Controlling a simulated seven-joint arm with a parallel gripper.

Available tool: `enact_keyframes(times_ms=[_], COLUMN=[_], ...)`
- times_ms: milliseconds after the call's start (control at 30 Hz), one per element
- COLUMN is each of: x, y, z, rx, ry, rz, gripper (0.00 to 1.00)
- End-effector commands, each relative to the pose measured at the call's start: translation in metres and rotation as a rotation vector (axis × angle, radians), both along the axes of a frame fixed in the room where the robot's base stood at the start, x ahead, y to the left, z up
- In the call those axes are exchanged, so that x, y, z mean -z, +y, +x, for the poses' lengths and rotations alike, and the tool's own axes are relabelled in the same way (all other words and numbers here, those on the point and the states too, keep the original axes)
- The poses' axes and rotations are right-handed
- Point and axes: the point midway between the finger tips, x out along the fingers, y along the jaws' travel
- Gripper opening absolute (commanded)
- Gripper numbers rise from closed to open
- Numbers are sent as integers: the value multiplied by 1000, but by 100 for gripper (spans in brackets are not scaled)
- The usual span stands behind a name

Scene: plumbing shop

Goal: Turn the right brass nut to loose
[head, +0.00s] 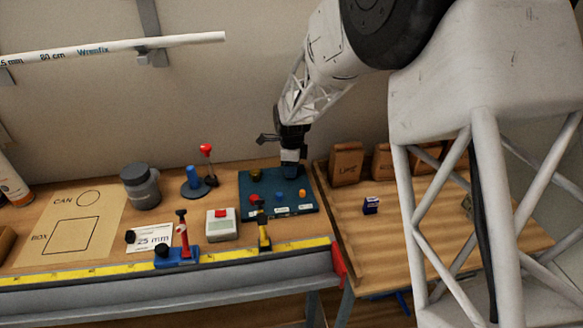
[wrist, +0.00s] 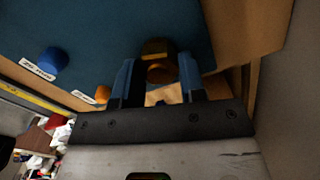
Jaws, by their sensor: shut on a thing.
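The teal board (head: 273,184) lies on the workbench and carries two brass nuts at its back. The left brass nut (head: 256,174) stands free, with my gripper to its right. My gripper (head: 290,171) points down over the back right of the board and hides the right brass nut in the head view. In the wrist view the right brass nut (wrist: 155,52) sits between the two blue fingers of my gripper (wrist: 158,76), which are shut on it. I cannot tell how far the nut is turned.
Red (head: 254,199), blue (head: 280,195) and orange (head: 302,194) knobs with white labels line the board's front. A grey box with a red button (head: 222,224) stands to the left.

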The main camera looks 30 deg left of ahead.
Motion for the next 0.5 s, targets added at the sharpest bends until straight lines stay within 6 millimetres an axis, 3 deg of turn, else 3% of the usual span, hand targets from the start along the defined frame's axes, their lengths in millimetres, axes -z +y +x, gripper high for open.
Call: enact_keyframes(times_ms=[500], x=[-1], y=[2], z=[2], rx=[-472], ry=[0], rz=[0], gripper=[14])
